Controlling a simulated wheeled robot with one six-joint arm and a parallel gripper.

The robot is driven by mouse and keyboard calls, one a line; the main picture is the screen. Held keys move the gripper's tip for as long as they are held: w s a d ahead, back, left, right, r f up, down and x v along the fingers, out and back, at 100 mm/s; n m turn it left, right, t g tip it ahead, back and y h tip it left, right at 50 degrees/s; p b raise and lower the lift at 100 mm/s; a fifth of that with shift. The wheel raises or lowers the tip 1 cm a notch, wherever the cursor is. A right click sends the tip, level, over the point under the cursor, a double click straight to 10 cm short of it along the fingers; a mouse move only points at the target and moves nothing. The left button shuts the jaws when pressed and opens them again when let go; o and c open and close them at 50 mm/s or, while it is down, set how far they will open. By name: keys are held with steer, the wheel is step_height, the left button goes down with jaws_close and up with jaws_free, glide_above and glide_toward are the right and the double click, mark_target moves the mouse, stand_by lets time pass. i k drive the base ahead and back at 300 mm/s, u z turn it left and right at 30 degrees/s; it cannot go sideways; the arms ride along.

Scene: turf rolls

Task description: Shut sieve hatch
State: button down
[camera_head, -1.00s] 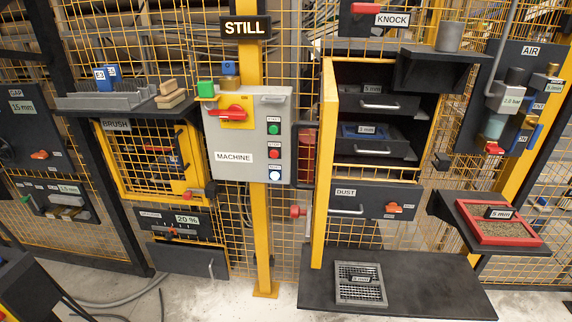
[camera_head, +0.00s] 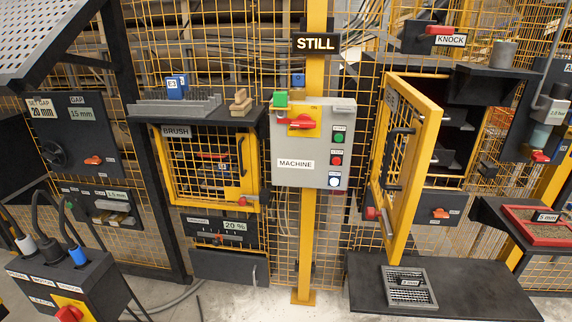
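The sieve hatch (camera_head: 437,125) is a yellow-framed mesh door on the right-hand cabinet, in the right half of the head view. It stands open, swung out towards me, with its outer face showing at a slant. A dark upright handle (camera_head: 391,160) is on that face, and a red knob (camera_head: 372,213) is near its lower left. Past its right edge the dark cabinet inside (camera_head: 462,125) shows, partly hidden by the door. The label on the hatch is too slanted to read. My gripper is not in view.
A dark shelf (camera_head: 470,292) with a grey sieve tray (camera_head: 409,287) lies below the hatch. The MACHINE box (camera_head: 310,145) is on a yellow post to its left. A red-rimmed tray (camera_head: 535,227) sits at right. A control box (camera_head: 68,285) stands front left.

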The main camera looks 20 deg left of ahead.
mark_target(423, 138)
steer(key=u, duration=0.6)
steer(key=i, duration=0.45)
steer(key=z, duration=0.05)
steer(key=k, duration=0.4)
steer(key=u, duration=0.4)
steer(key=i, duration=0.35)
steer(key=u, duration=0.15)
